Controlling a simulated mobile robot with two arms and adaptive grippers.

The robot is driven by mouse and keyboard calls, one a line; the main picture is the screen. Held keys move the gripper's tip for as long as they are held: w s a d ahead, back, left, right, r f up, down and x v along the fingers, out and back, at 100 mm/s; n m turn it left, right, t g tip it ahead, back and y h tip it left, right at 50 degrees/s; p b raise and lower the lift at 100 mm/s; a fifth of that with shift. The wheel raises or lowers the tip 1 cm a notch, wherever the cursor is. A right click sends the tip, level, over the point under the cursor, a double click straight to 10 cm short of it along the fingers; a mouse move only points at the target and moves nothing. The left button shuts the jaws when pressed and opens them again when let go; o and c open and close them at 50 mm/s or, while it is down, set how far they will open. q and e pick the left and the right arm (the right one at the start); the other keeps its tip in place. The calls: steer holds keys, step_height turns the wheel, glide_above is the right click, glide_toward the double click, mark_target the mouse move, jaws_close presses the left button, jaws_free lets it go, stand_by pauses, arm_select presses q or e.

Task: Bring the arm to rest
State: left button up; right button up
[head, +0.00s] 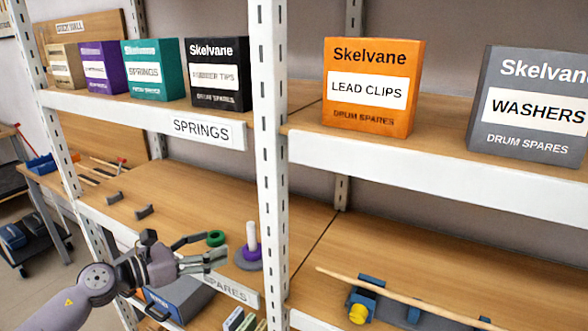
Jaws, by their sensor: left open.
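My left arm comes in from the lower left, and its gripper (211,249) is over the front of the lower left shelf (215,198). Its fingers are apart, with nothing seen held between them. A green ring (216,238) shows right by the tip of the upper finger; I cannot tell whether they touch. Just right of the fingertips stands a white upright peg (251,236) with a purple ring and a grey disc (248,262) around its foot. My right gripper is out of view.
A white shelf post (268,150) rises right of the peg. Boxes of springs (146,70), lead clips (367,88) and washers (530,106) stand on the upper shelves. A wooden stick (400,297) lies across blue supports at lower right. A grey-blue case (180,298) sits below the gripper.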

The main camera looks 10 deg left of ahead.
arm_select(q)
steer(key=s+f+n+y, duration=0.6)
steer(key=n+y, duration=0.1)
steer(key=n, duration=0.9)
steer(key=s+f+n+y, duration=0.5)
steer(key=f+n+y, duration=0.15)
steer(key=n, duration=1.05)
steer(key=s+d+f+n+g+h, duration=0.1)
steer(key=s+d+f+n+g, duration=0.15)
steer(key=s, duration=0.55)
steer(key=s+d+f+n+g+h, duration=0.1)
steer(key=s+d+f+n+g, duration=0.2)
steer(key=s, duration=0.4)
steer(key=s+d+f+n+g+h, duration=0.1)
steer(key=s+d+f+n+g, duration=0.15)
steer(key=s+f+g, duration=0.4)
step_height(320, 180, down, 25)
steer(key=s+a+t, duration=0.1)
steer(key=s, duration=0.1)
steer(key=s+a+f, duration=0.3)
steer(key=s+f, duration=1.2)
steer(key=s, duration=0.2)
steer(key=shift+f+g, duration=0.35)
steer(key=shift+g, duration=0.05)
